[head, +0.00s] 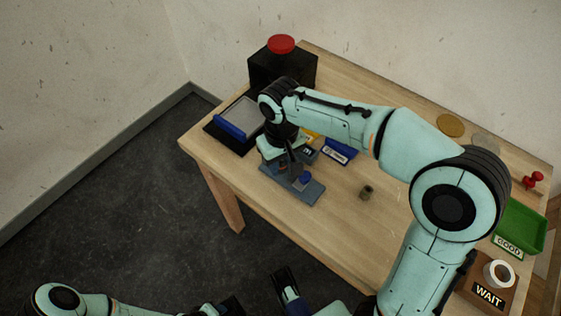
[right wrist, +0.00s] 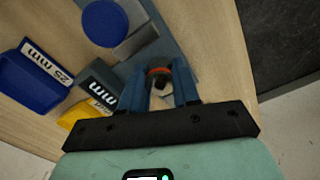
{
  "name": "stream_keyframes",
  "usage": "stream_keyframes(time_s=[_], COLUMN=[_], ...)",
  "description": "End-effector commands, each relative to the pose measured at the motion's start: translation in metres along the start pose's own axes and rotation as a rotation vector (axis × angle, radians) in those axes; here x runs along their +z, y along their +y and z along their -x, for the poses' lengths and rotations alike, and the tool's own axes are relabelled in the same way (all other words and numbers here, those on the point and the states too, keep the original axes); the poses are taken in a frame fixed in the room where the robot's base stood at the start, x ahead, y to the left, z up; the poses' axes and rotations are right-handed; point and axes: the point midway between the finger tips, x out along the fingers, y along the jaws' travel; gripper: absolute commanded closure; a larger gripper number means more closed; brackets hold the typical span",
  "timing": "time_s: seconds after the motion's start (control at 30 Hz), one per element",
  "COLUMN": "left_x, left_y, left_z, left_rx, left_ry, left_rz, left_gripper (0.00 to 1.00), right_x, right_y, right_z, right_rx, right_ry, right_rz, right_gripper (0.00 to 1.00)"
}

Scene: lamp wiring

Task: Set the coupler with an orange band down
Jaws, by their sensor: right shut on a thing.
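The coupler with an orange band (right wrist: 159,72) sits between the fingers of my right gripper (right wrist: 160,88) in the right wrist view. Its orange band shows at the top, with a dark centre. In the head view my right gripper (head: 286,170) is at the slate-blue fixture (head: 313,195), and the coupler cannot be made out there. The fixture also shows behind the fingers in the wrist view. I cannot tell whether the coupler touches it. My left gripper (head: 284,280) is at the bottom, off the table; its opening is unclear.
A blue round-topped part (head: 305,178) stands on the fixture. Blue (right wrist: 25,82), grey and yellow labelled bins are close beside it. A small dark cylinder (head: 366,192) stands on clear table to the right. A green GOOD tray (head: 521,226) and a WAIT box (head: 488,296) are farther right.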

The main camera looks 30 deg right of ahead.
Motion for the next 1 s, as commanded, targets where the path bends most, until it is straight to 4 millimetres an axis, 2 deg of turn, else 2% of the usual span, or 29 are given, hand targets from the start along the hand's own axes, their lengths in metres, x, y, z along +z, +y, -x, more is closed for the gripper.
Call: stream_keyframes(time_s=[0.33,0.37,0.43,0.77,0.87,1.0], left_x=[-0.001,-0.002,-0.002,-0.001,0.004,0.018], left_y=[0.0,0.0,0.0,0.0,0.002,0.005], left_z=[-0.001,-0.001,-0.001,0.0,0.004,0.015], left_rx=[0.0,0.0,0.0,0.0,0.001,0.003], left_ry=[0.004,0.005,0.005,0.003,-0.009,-0.048], left_rz=[0.0,0.0,0.0,0.0,-0.001,-0.004], left_gripper=[0.57,0.57,0.57,0.57,0.57,0.57], right_x=[0.0,0.0,0.0,0.0,-0.001,-0.001], right_y=[0.0,0.0,0.0,0.0,0.0,0.0], right_z=[-0.003,-0.003,-0.002,0.0,0.009,0.037], right_rx=[0.0,0.0,0.0,-0.001,-0.001,-0.002], right_ry=[0.001,0.001,0.002,0.002,0.005,0.007], right_rz=[-0.001,0.0,0.0,0.0,-0.001,-0.001], right_gripper=[0.98,0.66,0.44,0.44,0.44,0.44])
